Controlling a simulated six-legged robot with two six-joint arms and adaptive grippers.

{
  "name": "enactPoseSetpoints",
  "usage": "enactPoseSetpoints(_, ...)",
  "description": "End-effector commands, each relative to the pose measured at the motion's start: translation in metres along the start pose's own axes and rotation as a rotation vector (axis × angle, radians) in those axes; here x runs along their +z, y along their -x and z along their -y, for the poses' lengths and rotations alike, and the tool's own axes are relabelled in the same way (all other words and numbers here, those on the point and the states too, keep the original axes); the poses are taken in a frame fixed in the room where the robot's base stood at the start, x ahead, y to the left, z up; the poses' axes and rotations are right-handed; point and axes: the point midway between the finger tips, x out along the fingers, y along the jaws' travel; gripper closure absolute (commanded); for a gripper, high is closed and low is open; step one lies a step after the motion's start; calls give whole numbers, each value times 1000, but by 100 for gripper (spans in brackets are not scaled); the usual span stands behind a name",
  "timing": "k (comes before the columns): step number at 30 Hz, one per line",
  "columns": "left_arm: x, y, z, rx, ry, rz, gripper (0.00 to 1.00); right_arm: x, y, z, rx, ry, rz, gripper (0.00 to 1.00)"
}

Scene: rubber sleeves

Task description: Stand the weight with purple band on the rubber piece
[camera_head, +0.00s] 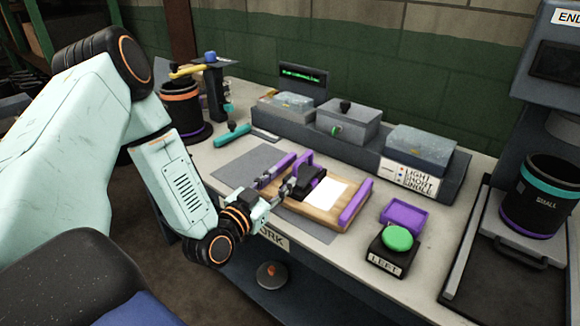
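A wooden board (348,217) with purple bars lies on the bench. A white flat piece (325,192), which may be the rubber piece, lies on it. A dark block with a purple arched handle (303,159), which may be the weight with purple band, is at the white piece's left end. I cannot tell whether it overlaps the piece. My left gripper (287,188) reaches over the board's left end, close beside the dark block. Its fingers are too small to show whether they are apart or touch the block. My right gripper is not in view.
A green button (397,238) labelled LEFT stands to the right, in front of a purple tray (404,215). Grey lidded boxes (348,121) line the bench's back. A black container (537,197) labelled SMALL stands far right. A teal-handled tool (232,134) lies behind the grey mat (240,167).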

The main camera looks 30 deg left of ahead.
Motion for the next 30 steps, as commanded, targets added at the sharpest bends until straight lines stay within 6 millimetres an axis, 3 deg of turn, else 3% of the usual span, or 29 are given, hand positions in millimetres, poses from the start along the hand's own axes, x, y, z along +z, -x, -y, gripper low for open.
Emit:
enactPoseSetpoints(3,0,15,1,-1,1,3,65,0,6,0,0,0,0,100)
enactPoseSetpoints(8,0,24,0,0,0,0,65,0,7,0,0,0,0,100)
enactPoseSetpoints(30,0,25,0,0,-1,0,65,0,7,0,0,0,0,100)
